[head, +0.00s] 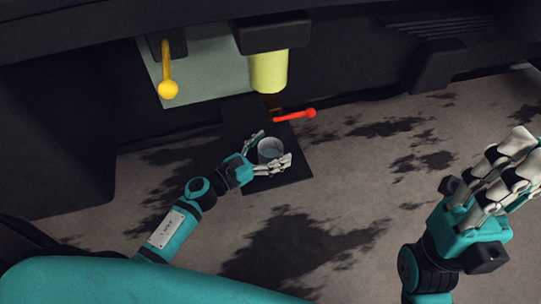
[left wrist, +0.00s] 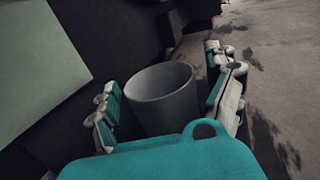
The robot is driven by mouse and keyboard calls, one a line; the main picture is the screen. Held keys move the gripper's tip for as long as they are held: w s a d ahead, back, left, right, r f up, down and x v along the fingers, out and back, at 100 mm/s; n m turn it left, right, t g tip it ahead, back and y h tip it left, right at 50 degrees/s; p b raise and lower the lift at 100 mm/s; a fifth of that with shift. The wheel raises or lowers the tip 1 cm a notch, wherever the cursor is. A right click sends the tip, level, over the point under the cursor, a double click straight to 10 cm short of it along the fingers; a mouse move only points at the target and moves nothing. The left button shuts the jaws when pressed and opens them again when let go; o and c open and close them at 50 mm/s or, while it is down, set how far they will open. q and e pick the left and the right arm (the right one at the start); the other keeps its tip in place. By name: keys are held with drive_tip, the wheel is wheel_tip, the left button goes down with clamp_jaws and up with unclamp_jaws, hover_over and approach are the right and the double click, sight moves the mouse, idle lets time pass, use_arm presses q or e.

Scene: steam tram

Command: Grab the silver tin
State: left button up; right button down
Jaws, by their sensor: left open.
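The silver tin (head: 270,149) is a grey, open-topped cylinder standing upright on a dark square mat (head: 290,178) on the floor. My left gripper (head: 268,150) is open with its fingers on either side of the tin. In the left wrist view the tin (left wrist: 163,98) sits between the spread fingers of my left gripper (left wrist: 165,105), and its lower part is hidden by the teal palm. Whether the fingers touch it I cannot tell. My right gripper (head: 500,175) is raised at the right, away from the tin; its fingers look bent, and I see nothing clearly held.
A red lever (head: 295,116) sticks out just behind the tin. A yellow-green cylinder (head: 268,72) and a yellow-knobbed lever (head: 168,80) are mounted above, by a grey panel (head: 205,75). The dark-stained floor (head: 350,200) is clear to the right of the mat.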

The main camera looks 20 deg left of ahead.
use_arm(q)
drive_tip(key=c, duration=1.3)
drive_tip(key=shift+o, duration=0.2)
drive_tip(key=shift+r, duration=0.1)
